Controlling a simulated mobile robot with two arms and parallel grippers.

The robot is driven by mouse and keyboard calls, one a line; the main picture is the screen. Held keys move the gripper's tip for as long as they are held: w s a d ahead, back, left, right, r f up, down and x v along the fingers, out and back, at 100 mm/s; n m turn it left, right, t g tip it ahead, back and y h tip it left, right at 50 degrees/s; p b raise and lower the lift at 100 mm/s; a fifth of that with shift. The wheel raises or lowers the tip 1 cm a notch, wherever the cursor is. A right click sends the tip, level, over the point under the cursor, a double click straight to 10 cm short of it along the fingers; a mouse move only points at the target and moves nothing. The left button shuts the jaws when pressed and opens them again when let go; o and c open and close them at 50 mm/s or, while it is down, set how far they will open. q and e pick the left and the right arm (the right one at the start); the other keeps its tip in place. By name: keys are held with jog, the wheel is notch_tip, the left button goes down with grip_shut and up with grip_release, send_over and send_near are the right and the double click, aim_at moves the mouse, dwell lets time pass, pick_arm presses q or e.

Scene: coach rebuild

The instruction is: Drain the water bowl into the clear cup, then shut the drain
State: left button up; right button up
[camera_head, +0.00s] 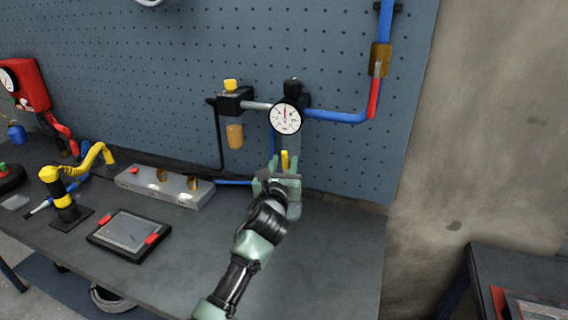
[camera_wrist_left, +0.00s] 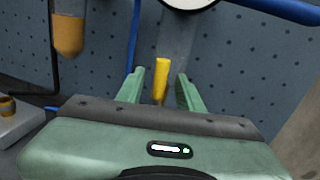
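My left gripper (camera_head: 284,165) is open below the round gauge. In the left wrist view its two green fingers (camera_wrist_left: 158,80) stand either side of an upright yellow handle (camera_wrist_left: 161,72), with gaps on both sides. The yellow handle also shows in the head view (camera_head: 284,159). A grey vertical part (camera_wrist_left: 178,45) runs down behind it; I cannot tell if this is the water bowl. An amber bowl (camera_head: 235,135) hangs under a black block to the left and shows in the wrist view (camera_wrist_left: 69,36). I cannot make out the clear cup. My right gripper is out of view.
The white gauge (camera_head: 286,118) and blue pipe (camera_head: 336,116) sit above my gripper on the pegboard (camera_head: 160,80). A grey block (camera_head: 165,187), a tablet (camera_head: 130,232) and a yellow jointed device (camera_head: 66,199) stand left. The front right bench (camera_head: 340,260) is clear.

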pick_arm(q)
grip_shut()
dwell(1.5)
